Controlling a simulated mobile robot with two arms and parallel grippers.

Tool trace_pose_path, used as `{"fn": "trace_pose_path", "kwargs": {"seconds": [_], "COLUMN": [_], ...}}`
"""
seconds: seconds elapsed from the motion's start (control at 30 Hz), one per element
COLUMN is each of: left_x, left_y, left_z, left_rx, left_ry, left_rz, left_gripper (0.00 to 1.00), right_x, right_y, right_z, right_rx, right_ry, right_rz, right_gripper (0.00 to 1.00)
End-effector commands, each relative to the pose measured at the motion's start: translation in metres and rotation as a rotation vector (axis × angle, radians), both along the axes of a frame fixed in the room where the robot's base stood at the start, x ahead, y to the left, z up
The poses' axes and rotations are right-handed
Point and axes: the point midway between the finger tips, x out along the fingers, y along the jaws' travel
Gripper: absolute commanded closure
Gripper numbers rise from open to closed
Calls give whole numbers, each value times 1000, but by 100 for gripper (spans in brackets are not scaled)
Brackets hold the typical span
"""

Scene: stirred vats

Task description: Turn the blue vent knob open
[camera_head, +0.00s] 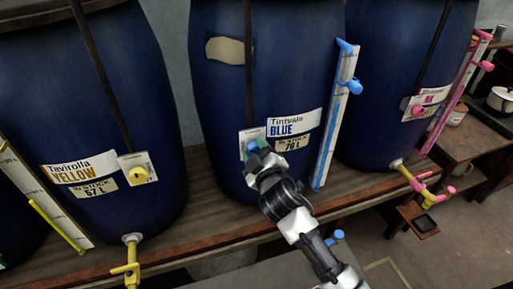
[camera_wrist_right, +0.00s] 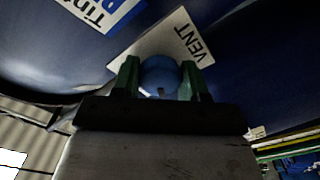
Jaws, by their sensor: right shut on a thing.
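The blue vent knob (camera_wrist_right: 160,76) sits on a white plate marked VENT (camera_wrist_right: 187,38) on the front of the middle vat (camera_head: 265,80). That vat's label reads Tintvale BLUE. In the head view the knob (camera_head: 252,147) shows just past my fingertips. My right gripper (camera_head: 258,158) reaches up from below and is shut on the knob. In the right wrist view its two green fingers (camera_wrist_right: 160,80) stand on either side of the knob. My left gripper is in neither view.
A yellow-labelled vat (camera_head: 85,110) with a yellow knob (camera_head: 139,174) stands at left, and a pink-marked vat (camera_head: 395,80) at right. A blue-clipped gauge strip (camera_head: 335,120) rises right of my right gripper. The wooden bench (camera_head: 210,215) runs below.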

Motion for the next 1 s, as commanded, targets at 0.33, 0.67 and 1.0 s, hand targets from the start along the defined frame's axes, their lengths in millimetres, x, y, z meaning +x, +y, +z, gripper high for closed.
{"fn": "trace_pose_path", "kwargs": {"seconds": [0.33, 0.67, 1.0], "left_x": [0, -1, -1], "left_y": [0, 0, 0], "left_z": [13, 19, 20], "left_rx": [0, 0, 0], "left_ry": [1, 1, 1], "left_rz": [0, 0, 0], "left_gripper": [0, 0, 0], "right_x": [0, 0, 0], "right_y": [0, 0, 0], "right_z": [2, 1, 1], "right_rx": [-290, -465, -524], "right_ry": [-94, -152, -171], "right_rz": [1, 1, 1], "right_gripper": [80, 80, 80]}}
